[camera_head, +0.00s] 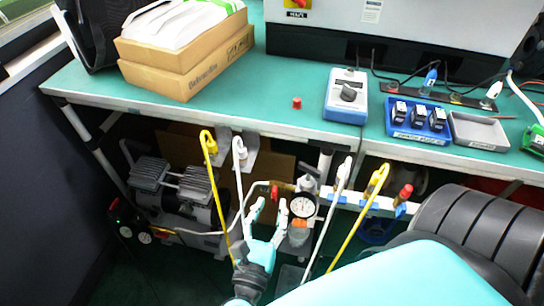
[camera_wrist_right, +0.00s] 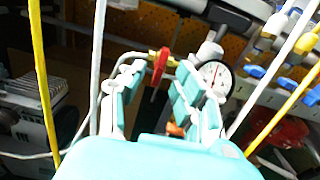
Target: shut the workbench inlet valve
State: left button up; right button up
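The valve with a small red handle (camera_head: 274,191) sits on a brass fitting under the workbench, left of a round pressure gauge (camera_head: 302,206). In the right wrist view the red handle (camera_wrist_right: 160,66) stands steeply, across the line of the brass pipe. My right gripper (camera_head: 269,207) is below the bench with its turquoise and white fingers spread. In the right wrist view the gripper (camera_wrist_right: 156,82) has the handle showing between and beyond its fingertips. Nothing is between the fingers, and contact with the handle cannot be made out. My left gripper is not in view.
Yellow (camera_head: 216,180) and white (camera_head: 239,185) hoses hang in front of the bench around my right gripper. A compressor (camera_head: 175,190) stands at left below. The green workbench top (camera_head: 270,90) carries boxes, a blue meter (camera_head: 346,95) and trays.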

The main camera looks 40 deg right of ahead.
jog(key=v, duration=0.5)
jog(key=shift+s+a, duration=0.15)
